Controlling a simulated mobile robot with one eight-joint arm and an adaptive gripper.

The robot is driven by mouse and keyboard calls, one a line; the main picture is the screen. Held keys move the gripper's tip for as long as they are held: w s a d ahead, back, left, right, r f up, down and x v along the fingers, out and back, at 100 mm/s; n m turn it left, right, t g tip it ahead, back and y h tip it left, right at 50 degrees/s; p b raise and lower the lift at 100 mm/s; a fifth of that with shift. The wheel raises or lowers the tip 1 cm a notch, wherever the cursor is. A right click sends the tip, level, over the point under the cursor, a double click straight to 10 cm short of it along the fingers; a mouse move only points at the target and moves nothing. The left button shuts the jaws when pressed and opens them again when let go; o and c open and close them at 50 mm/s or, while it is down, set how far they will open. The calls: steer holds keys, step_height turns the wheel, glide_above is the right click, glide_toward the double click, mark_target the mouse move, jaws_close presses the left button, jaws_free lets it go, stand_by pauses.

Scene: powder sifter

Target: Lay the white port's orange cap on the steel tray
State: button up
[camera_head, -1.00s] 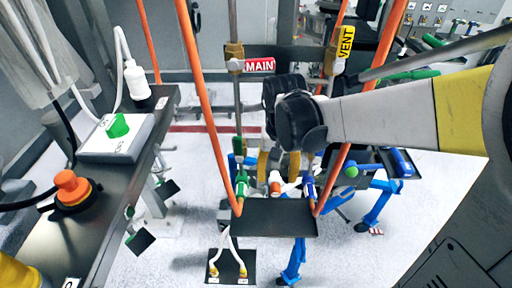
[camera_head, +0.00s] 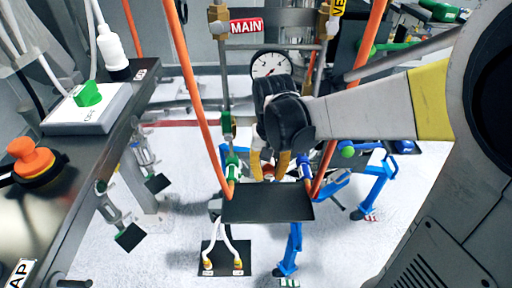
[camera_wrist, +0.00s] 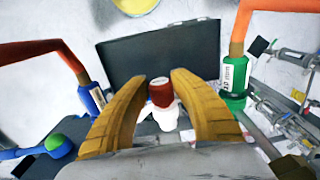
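The orange cap (camera_wrist: 161,92), dark orange-red here, sits upright on the white port (camera_wrist: 166,115) in the wrist view. My gripper (camera_wrist: 162,78) is open, with one yellow finger on each side of the cap and narrow gaps showing. The plate also shows beyond the fingertips in the wrist view (camera_wrist: 160,48). I cannot tell whether this plate is the steel tray.
A blue port (camera_wrist: 92,98) and a green port (camera_wrist: 235,75) with orange hoses flank the white port. A gauge (camera_head: 270,64) stands behind my gripper.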

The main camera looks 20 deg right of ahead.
jaws_close()
steer(key=shift+o, duration=0.8)
jaws_free()
jaws_close()
steer(key=shift+s, duration=0.15)
steer(key=s, duration=0.2)
steer(key=s+a, duration=0.1)
steer(key=shift+s+a, duration=0.15)
steer(key=shift+s, duration=0.25)
